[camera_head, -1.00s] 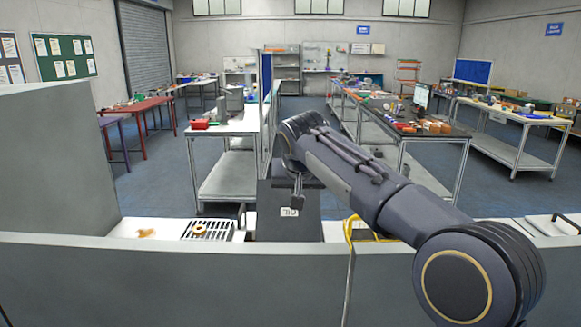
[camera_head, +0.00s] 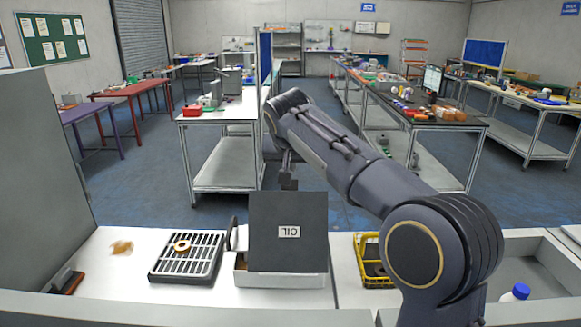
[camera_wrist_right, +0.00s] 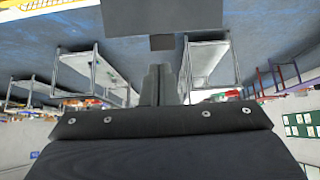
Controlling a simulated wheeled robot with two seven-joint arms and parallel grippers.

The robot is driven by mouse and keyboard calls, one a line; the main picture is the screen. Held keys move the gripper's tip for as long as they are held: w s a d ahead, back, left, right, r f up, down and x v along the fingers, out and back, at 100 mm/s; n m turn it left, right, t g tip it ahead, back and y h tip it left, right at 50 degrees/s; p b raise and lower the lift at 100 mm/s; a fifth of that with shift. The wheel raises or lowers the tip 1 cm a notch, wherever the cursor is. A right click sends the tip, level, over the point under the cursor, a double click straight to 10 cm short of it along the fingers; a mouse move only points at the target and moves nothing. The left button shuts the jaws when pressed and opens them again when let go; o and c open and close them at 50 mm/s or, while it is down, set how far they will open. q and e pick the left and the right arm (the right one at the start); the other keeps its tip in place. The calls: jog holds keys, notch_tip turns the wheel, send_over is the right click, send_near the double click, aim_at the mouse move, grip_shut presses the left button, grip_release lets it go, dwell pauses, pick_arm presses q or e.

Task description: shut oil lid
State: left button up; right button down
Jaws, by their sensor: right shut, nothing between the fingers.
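The oil lid (camera_head: 289,215) is a dark square panel standing upright, open, at the back of a light box (camera_head: 282,281) on the white worktop. Its "OIL" label (camera_head: 289,232) reads upside down. My right gripper (camera_head: 288,184) hangs behind the lid's top edge, with no clear contact. In the right wrist view its two fingers (camera_wrist_right: 160,85) are together and empty. A dark flat panel (camera_wrist_right: 160,14) lies beyond the fingertips there; I cannot tell whether it is the lid. My left gripper is not in view.
A black slatted tray (camera_head: 187,258) with a brass ring (camera_head: 181,246) sits left of the box. A yellow basket (camera_head: 371,269) stands to its right, partly behind my right arm. A blue-capped bottle (camera_head: 515,293) is at the right. A tall grey panel (camera_head: 40,180) bounds the left.

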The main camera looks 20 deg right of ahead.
jog(key=p, duration=0.3)
send_over(291, 199)
notch_tip(291, 199, down, 9)
jog(key=shift+r, duration=0.1)
